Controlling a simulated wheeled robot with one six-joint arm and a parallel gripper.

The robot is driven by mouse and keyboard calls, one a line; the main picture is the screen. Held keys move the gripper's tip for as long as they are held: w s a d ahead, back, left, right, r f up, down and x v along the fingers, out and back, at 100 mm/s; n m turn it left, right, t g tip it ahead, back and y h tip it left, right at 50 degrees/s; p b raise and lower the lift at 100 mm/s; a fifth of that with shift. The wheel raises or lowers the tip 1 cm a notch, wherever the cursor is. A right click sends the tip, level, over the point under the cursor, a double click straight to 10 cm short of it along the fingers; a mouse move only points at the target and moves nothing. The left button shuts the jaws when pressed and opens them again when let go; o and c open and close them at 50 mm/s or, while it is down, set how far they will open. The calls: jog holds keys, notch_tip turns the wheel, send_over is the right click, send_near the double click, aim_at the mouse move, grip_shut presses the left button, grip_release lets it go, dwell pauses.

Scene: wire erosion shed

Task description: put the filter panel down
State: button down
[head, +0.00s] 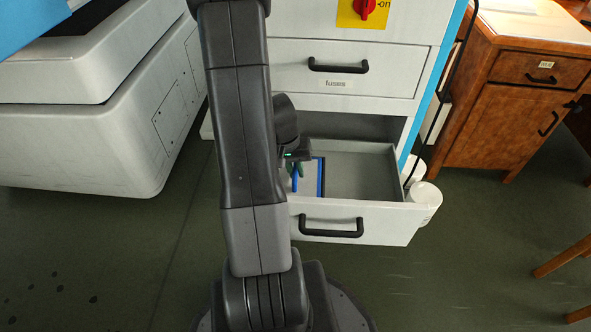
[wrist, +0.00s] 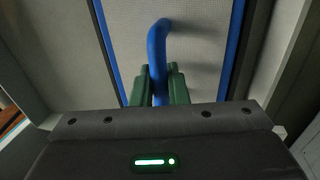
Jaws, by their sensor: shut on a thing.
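The filter panel (wrist: 198,45) fills much of the wrist view, a pale mesh face in a blue frame with a bent blue handle (wrist: 158,45). The green fingers of my gripper (wrist: 160,88) are shut on this handle. In the head view, my gripper (head: 296,170) is at the left part of the open lower drawer (head: 361,219). A strip of the panel's blue frame (head: 320,178) shows there, within the drawer's outline. My arm hides the rest of the panel. I cannot tell whether it touches the drawer floor.
The right part of the drawer floor (head: 358,180) is bare. A shut drawer labelled "fuses" (head: 388,72) is above it. White cylinders (head: 424,200) stand to the right of the cabinet. A wooden cabinet (head: 510,100) is at the right, a large white machine (head: 90,130) at the left.

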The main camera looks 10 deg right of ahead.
aim_at(288, 178)
jog(key=c, duration=1.4)
grip_release()
jog(key=shift+f, duration=0.1)
notch_tip(288, 178, up, 12)
jog(key=a+p, duration=0.2)
jog(key=p, duration=0.2)
jog(key=shift+w+a+p, duration=0.15)
jog(key=shift+w+p, duration=0.15)
jog(key=shift+p, duration=0.1)
